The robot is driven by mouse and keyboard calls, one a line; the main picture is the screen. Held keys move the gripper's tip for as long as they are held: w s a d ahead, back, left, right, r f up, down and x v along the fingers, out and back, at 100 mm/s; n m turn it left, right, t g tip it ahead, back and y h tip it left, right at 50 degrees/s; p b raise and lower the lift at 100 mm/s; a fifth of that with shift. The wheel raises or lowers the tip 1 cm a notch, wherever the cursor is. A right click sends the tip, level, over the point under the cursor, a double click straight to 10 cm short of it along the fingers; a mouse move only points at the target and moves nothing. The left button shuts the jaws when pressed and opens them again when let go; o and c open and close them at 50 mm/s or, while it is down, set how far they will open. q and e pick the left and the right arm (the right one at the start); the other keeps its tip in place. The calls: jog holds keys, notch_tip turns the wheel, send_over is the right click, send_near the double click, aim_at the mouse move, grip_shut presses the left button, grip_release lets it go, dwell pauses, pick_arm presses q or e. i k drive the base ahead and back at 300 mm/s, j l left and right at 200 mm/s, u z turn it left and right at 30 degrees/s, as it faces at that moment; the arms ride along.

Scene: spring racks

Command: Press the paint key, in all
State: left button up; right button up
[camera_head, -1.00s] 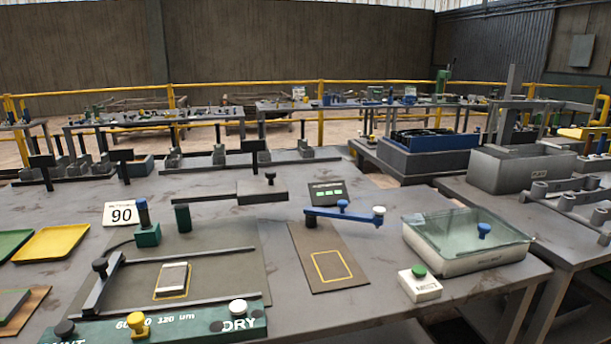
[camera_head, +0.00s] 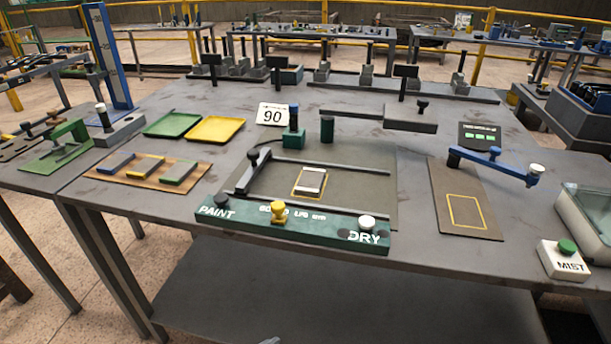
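The paint key is a black round knob (camera_head: 221,201) at the left end of a green control bar (camera_head: 325,232), above the word PAINT. A yellow knob (camera_head: 278,211) stands mid-bar beside partly hidden micron figures. A white knob (camera_head: 367,222) stands at the right end by the word DRY. Behind the bar, a small white plate (camera_head: 310,180) lies inside a yellow outline on a dark board (camera_head: 375,175), with a sliding bar and black knob (camera_head: 253,155) at its left.
A card reading 90 (camera_head: 272,115), green tray (camera_head: 171,124) and yellow tray (camera_head: 216,130) lie behind. A wooden board with coloured strips (camera_head: 150,170) lies left. A blue swing arm (camera_head: 490,160), a MIST button box (camera_head: 562,260) and a glass-lidded box (camera_head: 590,215) stand right.

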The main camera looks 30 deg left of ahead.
aim_at(220, 200)
jog(key=u, duration=1.4)
